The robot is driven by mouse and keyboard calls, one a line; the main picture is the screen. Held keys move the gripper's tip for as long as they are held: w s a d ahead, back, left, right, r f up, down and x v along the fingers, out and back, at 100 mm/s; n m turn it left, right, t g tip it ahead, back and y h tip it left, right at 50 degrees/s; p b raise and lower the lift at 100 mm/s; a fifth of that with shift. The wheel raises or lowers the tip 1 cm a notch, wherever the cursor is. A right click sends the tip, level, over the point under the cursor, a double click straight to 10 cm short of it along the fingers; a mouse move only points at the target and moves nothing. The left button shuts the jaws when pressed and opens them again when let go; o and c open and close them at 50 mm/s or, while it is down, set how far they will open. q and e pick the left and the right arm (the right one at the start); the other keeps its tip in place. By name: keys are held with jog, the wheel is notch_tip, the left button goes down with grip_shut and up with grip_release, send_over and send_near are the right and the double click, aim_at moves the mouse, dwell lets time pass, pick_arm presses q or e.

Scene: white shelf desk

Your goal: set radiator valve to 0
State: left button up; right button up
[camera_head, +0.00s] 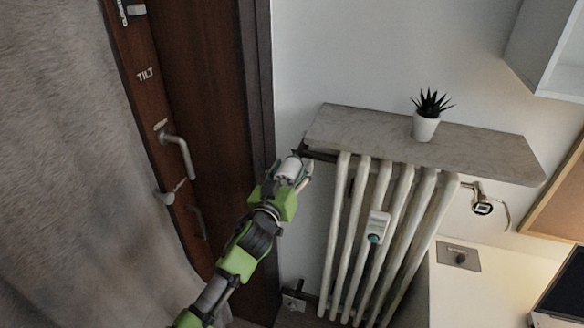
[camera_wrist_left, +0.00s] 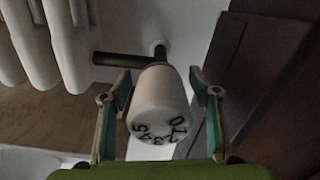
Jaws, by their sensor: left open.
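The radiator valve (camera_wrist_left: 158,98) is a white, tapered knob on a dark pipe, its numbered end facing the left wrist camera. Dark digits run around that end, with 5 at the left, 3 near the bottom and 0 at the right. No pointer mark is clear. My left gripper (camera_wrist_left: 161,74) is open, with one finger on each side of the knob. Narrow gaps seem to show beside it; contact is hard to judge. In the head view the knob (camera_head: 290,168) sits at the radiator's upper left, with my left gripper (camera_head: 294,175) around it. My right gripper is out of view.
The white radiator (camera_head: 340,235) stands right of the valve, under a stone shelf (camera_head: 345,128) with a potted plant (camera_head: 426,125). A brown door (camera_head: 205,100) with handles is close on the left. A grey curtain (camera_head: 70,170) hangs farther left.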

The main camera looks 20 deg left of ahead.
pick_arm(q)
jog(key=shift+c, duration=0.3)
jog(key=c, duration=1.1)
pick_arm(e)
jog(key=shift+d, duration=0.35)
